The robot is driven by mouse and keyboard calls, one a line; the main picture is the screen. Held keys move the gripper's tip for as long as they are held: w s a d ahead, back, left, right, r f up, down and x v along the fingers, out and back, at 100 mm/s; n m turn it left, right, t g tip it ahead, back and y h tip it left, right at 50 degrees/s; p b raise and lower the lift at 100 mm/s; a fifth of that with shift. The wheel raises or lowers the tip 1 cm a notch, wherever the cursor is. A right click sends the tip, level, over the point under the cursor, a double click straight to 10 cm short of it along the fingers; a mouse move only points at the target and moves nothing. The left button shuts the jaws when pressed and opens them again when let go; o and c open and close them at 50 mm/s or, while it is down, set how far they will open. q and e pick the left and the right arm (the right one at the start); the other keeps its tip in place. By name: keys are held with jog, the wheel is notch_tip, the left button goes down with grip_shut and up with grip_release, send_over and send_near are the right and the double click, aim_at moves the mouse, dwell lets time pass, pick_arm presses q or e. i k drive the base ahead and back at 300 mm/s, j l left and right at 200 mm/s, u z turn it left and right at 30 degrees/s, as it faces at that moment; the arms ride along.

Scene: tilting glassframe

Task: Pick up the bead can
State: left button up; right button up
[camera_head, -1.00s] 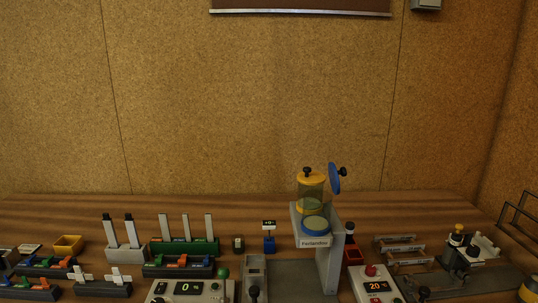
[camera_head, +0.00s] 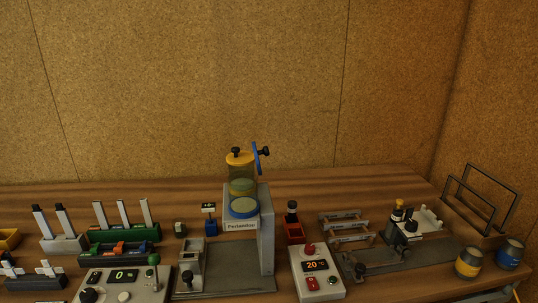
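Two small dark-topped cans stand at the right end of the wooden bench: a can with a yellow band (camera_head: 468,263) and, just right of it, a can with a blue band (camera_head: 510,254). I cannot tell which is the bead can; no label on them is readable. A labelled grey stand (camera_head: 266,240) in the middle holds a clear cylinder with a yellow lid (camera_head: 240,160) above a blue ring (camera_head: 243,207).
Dark upright frames (camera_head: 490,197) stand behind the cans, near the right wall. A grey fixture plate (camera_head: 390,263) lies left of them. Control boxes (camera_head: 317,274) (camera_head: 120,284) and racks (camera_head: 118,235) fill the bench's front and left.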

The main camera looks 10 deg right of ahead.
aim_at(510, 253)
jog(key=l+u, duration=0.35)
jog(key=l, duration=0.75)
jog(key=j+z, duration=0.15)
jog(key=z, duration=1.65)
jog(key=l+z, duration=0.15)
jog(key=z, duration=0.15)
jog(key=u, duration=2.2)
jog(key=i+l, duration=0.05)
